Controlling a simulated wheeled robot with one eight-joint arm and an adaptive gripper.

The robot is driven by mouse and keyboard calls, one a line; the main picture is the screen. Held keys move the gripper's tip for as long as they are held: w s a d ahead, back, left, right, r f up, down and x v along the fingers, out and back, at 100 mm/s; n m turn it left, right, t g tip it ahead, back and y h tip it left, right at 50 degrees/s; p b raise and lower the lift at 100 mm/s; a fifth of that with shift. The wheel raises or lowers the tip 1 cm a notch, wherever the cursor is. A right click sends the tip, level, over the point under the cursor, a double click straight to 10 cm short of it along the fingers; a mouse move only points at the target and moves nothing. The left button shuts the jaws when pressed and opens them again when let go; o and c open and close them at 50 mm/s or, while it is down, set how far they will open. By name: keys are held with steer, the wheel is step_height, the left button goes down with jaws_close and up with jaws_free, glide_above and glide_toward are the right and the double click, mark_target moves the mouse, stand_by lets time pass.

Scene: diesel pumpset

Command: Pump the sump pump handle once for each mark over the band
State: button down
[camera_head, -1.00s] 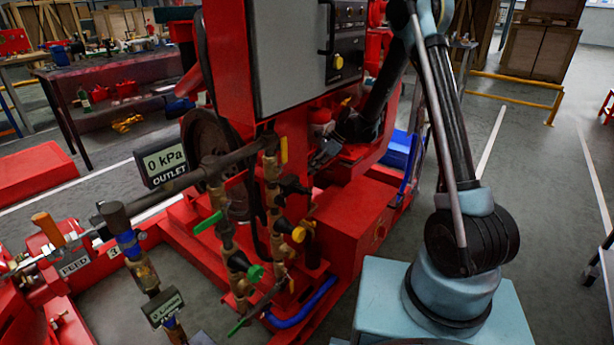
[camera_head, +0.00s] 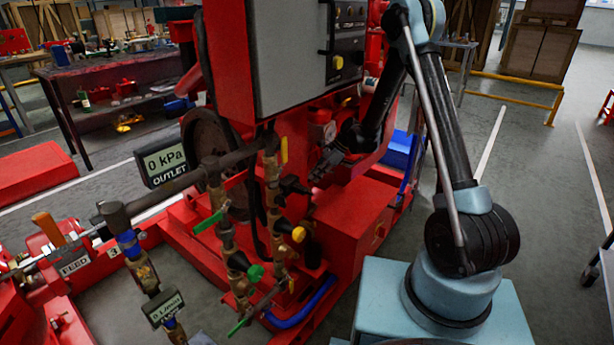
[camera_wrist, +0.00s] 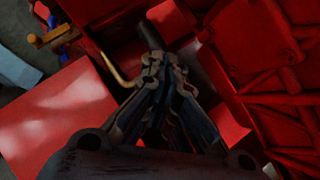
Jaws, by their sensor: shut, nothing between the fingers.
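My gripper (camera_head: 322,172) is shut and empty, low in front of the red pumpset, to the right of the brass valves. In the wrist view its fingers (camera_wrist: 152,72) are together, and a short dark cylindrical end (camera_wrist: 149,46) shows right at their tips; I cannot tell if they touch. A bent yellow rod (camera_wrist: 117,68) lies just left of the fingers. I cannot tell which part is the sump pump handle. A round white-faced gauge (camera_head: 330,131) shows above my gripper. Its marks and band are too small to read.
Brass pipework with a green valve handle (camera_head: 213,221) stands left of my gripper. The outlet display (camera_head: 166,162) reads 0 kPa. A red box (camera_head: 352,213) lies below my gripper. Grey floor is open at the right.

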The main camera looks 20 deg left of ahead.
steer(key=shift+w+d+r, duration=0.15)
steer(key=shift+w+d, duration=0.05)
steer(key=shift+d, duration=0.2)
steer(key=shift+w+d+r, duration=0.1)
steer(key=shift+w+d, duration=0.05)
steer(key=shift+d, duration=0.25)
steer(key=v, duration=1.2)
